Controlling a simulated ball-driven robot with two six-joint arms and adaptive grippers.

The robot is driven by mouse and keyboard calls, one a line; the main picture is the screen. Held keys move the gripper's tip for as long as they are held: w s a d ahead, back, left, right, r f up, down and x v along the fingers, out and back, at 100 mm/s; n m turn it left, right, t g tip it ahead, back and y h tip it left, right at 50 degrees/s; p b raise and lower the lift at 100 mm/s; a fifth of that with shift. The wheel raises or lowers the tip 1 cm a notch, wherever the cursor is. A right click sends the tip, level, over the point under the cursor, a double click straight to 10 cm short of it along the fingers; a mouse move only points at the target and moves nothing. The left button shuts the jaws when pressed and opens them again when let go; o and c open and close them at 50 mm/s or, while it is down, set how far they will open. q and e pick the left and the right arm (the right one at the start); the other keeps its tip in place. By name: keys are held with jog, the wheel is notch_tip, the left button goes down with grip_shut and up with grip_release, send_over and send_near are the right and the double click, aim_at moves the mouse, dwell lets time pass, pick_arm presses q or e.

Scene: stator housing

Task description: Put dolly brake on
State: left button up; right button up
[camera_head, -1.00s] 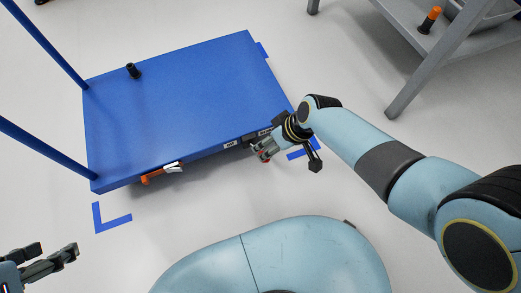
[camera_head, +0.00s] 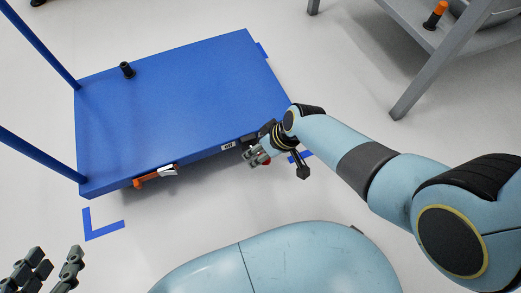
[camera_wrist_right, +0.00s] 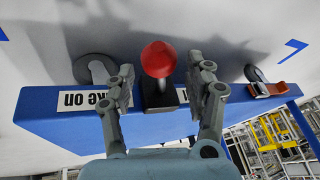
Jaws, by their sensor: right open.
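The blue dolly (camera_head: 190,105) fills the left middle of the head view. Its brake lever, black with a red ball knob, is on the front edge near the right corner; the knob (camera_wrist_right: 159,59) is clear in the right wrist view, above the black lever base (camera_wrist_right: 158,98). My right gripper (camera_head: 250,157) is at this edge. In the right wrist view its open fingers (camera_wrist_right: 164,82) stand on either side of the lever, with gaps. My left gripper (camera_head: 50,268) is open and empty at the lower left.
An orange-and-metal caster pedal (camera_head: 155,176) is under the dolly's front left. Blue posts (camera_head: 40,45) rise at its left, and a black peg (camera_head: 126,69) stands on top. Blue tape (camera_head: 102,231) marks the floor. A grey metal table (camera_head: 400,40) stands at upper right.

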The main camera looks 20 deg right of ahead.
jog(key=shift+c, duration=0.3)
grip_shut()
